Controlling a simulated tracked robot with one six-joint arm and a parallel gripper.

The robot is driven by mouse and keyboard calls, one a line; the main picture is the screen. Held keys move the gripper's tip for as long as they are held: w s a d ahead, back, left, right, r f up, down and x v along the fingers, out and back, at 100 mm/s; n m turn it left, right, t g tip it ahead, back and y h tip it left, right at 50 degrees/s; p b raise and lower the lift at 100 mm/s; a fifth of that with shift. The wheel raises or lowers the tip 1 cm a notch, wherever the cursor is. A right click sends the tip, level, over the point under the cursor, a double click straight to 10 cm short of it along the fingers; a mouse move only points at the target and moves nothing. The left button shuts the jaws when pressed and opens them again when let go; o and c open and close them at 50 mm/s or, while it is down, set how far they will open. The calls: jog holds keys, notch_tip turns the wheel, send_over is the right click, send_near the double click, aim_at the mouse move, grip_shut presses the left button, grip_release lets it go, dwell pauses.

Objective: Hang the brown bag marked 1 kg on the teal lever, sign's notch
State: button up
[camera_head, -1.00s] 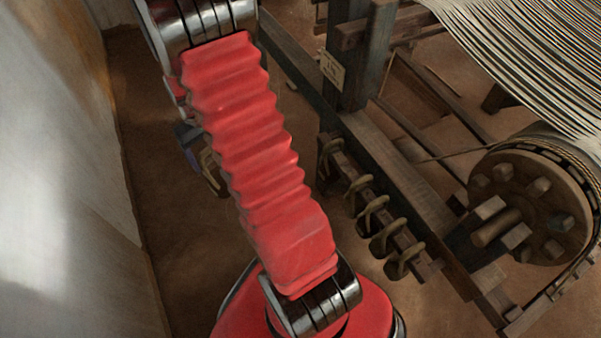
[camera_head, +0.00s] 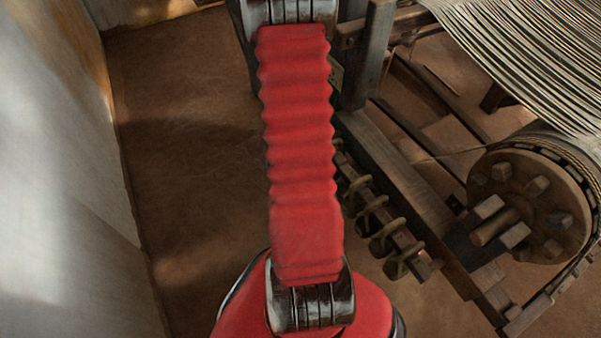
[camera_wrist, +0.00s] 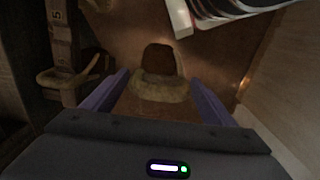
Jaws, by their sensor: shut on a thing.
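My gripper (camera_wrist: 159,78) shows in the wrist view as two purple fingers, one on each side of a brownish thing with a pale, looped rim (camera_wrist: 160,92) and a dark middle. The gripper is shut on this thing, which looks like a bag with a handle; no 1 kg mark can be read on it. In the head view my red arm hides the gripper and whatever it holds. I cannot make out a teal lever or its notch in either view.
A wooden rail with several tan loops (camera_head: 375,218) runs along the loom. In the wrist view a numbered wooden strip (camera_wrist: 60,35) stands at left with a tan loop (camera_wrist: 68,78) beside it. A pale wall (camera_head: 60,190) bounds the left; brown floor (camera_head: 190,180) lies clear between.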

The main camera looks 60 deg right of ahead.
jog(key=s, duration=0.2)
jog(key=s+d+f, duration=0.1)
jog(key=shift+s+f+m, duration=0.1)
jog(key=shift+s+m, duration=0.2)
jog(key=shift+s, duration=0.05)
jog(key=shift+w+a, duration=0.1)
jog(key=shift+a, duration=0.1)
jog(key=w+a+r, duration=0.1)
jog(key=w+a, duration=0.6)
jog(key=a, duration=0.5)
jog(key=shift+w+a, duration=0.25)
jog(key=shift+a, duration=0.05)
dwell(1.5)
dwell(0.4)
jog(key=shift+s+a, duration=0.1)
jog(key=shift+s, duration=0.05)
dwell(1.4)
